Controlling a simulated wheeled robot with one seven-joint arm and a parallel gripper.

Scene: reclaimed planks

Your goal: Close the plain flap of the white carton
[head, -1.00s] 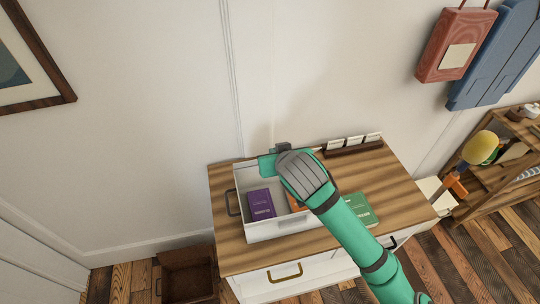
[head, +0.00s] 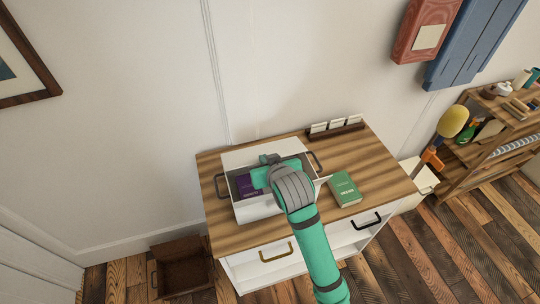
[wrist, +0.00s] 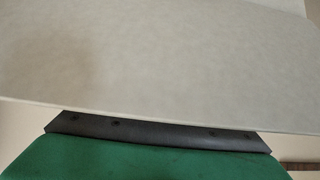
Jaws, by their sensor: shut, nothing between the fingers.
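The white carton (head: 262,207) stands on the wooden top of a cabinet, with dark handles at its left and right ends. A plain white panel, which looks like its flap (head: 243,154), rises along the back side, tilted; its exact angle is unclear. A purple book (head: 244,184) lies inside. My gripper (head: 270,162) is shut and empty over the carton, by the panel, and my arm hides much of the opening. In the wrist view a pale flat panel (wrist: 150,60) fills most of the picture, close above the dark fingers (wrist: 150,133); contact cannot be told.
A green book (head: 344,189) lies on the cabinet top (head: 385,180) right of the carton. A dark holder with white cards (head: 335,129) stands at the back by the wall. An open brown box (head: 183,275) is on the floor at left. A shelf stands at right.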

